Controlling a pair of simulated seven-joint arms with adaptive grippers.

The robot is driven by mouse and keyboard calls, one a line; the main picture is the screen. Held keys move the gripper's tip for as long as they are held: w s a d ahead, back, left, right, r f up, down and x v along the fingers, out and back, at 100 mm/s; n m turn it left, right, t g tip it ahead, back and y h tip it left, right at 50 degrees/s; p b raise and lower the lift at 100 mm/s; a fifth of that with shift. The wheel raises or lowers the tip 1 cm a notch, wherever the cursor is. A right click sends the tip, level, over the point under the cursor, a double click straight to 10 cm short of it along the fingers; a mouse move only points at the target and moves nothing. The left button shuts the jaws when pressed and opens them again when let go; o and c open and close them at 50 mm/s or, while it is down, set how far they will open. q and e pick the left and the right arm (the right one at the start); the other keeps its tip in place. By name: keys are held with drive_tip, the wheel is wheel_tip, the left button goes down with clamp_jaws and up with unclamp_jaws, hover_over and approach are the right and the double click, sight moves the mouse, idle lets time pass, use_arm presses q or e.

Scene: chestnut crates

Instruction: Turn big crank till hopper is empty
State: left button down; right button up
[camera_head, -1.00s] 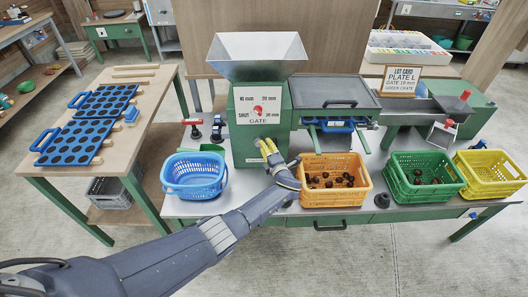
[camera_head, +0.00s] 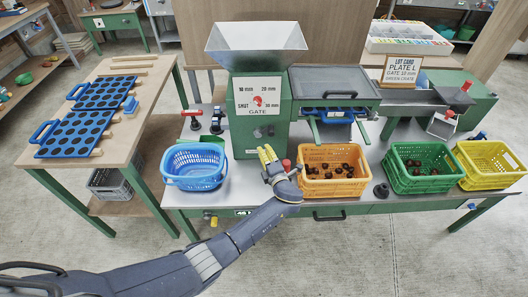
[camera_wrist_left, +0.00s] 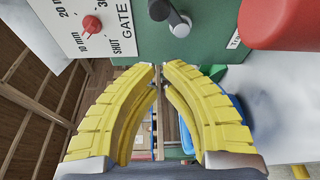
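The green machine (camera_head: 261,137) carries a grey hopper (camera_head: 257,40). No nuts show inside the hopper from here. A red grip (camera_head: 286,163) stands just right of my left gripper (camera_head: 267,153); it seems to be the crank's handle, with its arm hidden. In the left wrist view a large red cylinder (camera_wrist_left: 288,24) is close at the upper right, apart from the fingers. My left gripper's yellow fingers (camera_wrist_left: 158,76) come together at the tips with nothing visible between them, in front of the machine's face. My right gripper is out of view.
A gate dial plate (camera_head: 258,95) is on the machine. Along the bench stand a blue basket (camera_head: 194,181), an orange crate (camera_head: 333,188), a green crate (camera_head: 425,184) and a yellow crate (camera_head: 488,176); the orange and green hold brown nuts. Blue plates (camera_head: 75,133) lie on the left table.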

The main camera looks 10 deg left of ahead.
use_arm(q)
drive_tip(key=w+a+n+g+h, duration=0.1)
drive_tip(key=a+n, duration=0.5)
drive_tip(key=w+a+n+g, duration=0.2)
drive_tip(key=a+n, duration=0.4)
drive_tip(key=w+a+n+g+h, duration=0.1)
drive_tip(key=a+n, duration=0.5)
drive_tip(key=a, duration=0.1)
drive_tip(key=shift+w+a+f+g+h, duration=0.1)
drive_tip(key=shift+w+f+g+h, duration=0.1)
drive_tip(key=shift+w+g+h, duration=0.1)
drive_tip(key=s+d+r+n+h, duration=0.1)
drive_tip(key=d+r+n+h, duration=0.45)
drive_tip(key=n, duration=1.25)
drive_tip(key=s+d+r+n+h, duration=0.1)
drive_tip(key=d+r+n+h, duration=0.45)
drive_tip(key=n, duration=1.15)
drive_tip(key=shift+s+d+f+x, duration=0.25)
drive_tip(key=shift+x, duration=1.85)
drive_tip(key=shift+s+d+f+x, duration=0.2)
drive_tip(key=shift+s+f+x, duration=0.1)
drive_tip(key=shift+x, duration=1.85)
drive_tip(key=shift+s+d+f+x, duration=0.2)
drive_tip(key=shift+s+d+x, duration=0.05)
drive_tip(key=shift+x, duration=1.85)
